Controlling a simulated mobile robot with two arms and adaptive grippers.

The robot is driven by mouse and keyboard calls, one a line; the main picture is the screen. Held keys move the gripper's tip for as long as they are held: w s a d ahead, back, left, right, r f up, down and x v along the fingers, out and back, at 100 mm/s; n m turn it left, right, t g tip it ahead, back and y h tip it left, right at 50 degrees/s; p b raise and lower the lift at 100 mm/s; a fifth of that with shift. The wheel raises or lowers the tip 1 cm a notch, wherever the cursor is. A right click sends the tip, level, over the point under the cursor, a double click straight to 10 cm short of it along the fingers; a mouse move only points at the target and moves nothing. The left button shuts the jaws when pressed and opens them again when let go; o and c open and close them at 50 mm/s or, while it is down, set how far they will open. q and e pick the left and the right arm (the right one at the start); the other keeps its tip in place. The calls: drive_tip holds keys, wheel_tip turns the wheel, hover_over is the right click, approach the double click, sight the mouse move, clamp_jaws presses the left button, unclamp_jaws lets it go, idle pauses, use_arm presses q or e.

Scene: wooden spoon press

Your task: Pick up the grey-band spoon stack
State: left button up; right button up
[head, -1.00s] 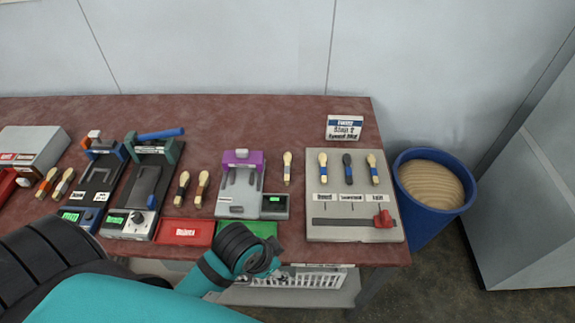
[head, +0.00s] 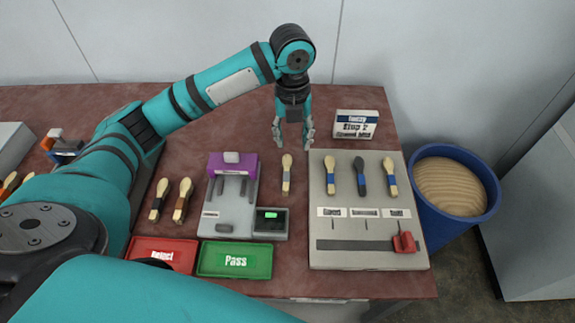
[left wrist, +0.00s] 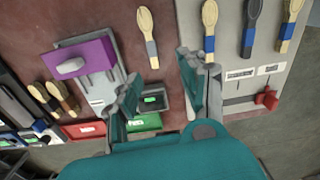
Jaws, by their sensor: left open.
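The grey-band spoon stack (head: 287,174) lies on the red-brown table between the purple-topped press and the grey sample board. Its bowl end points to the back and a grey band is around its handle. It also shows in the left wrist view (left wrist: 147,35), ahead of the fingers and between their lines. My left gripper (head: 293,143) is open and empty, just behind the spoon's bowl end in the head view. The left wrist view shows its two fingers (left wrist: 158,78) spread apart. No contact with the spoon shows. My right gripper is not in view.
The purple-topped press (head: 232,167) with a small display stands left of the spoon. The sample board (head: 368,218) with several spoons lies right. Red (head: 163,253) and green (head: 235,261) trays sit at the front. A sign (head: 357,124) stands behind; a blue bin (head: 453,190) is right of the table.

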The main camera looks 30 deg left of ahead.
use_arm(q)
drive_tip(key=a+r, duration=0.1)
drive_tip(key=a, duration=0.1)
drive_tip(key=m+p, duration=0.1)
hover_over(286, 173)
drive_tip(key=f, duration=0.9)
drive_tip(key=shift+w+f, duration=0.2)
drive_tip(key=shift+f, duration=0.75)
drive_tip(key=f+p, duration=0.1)
drive_tip(key=f, duration=0.3)
drive_tip(key=shift+s+f, duration=0.1)
drive_tip(key=shift+s, duration=0.1)
drive_tip(key=shift+f, duration=0.5)
clamp_jaws()
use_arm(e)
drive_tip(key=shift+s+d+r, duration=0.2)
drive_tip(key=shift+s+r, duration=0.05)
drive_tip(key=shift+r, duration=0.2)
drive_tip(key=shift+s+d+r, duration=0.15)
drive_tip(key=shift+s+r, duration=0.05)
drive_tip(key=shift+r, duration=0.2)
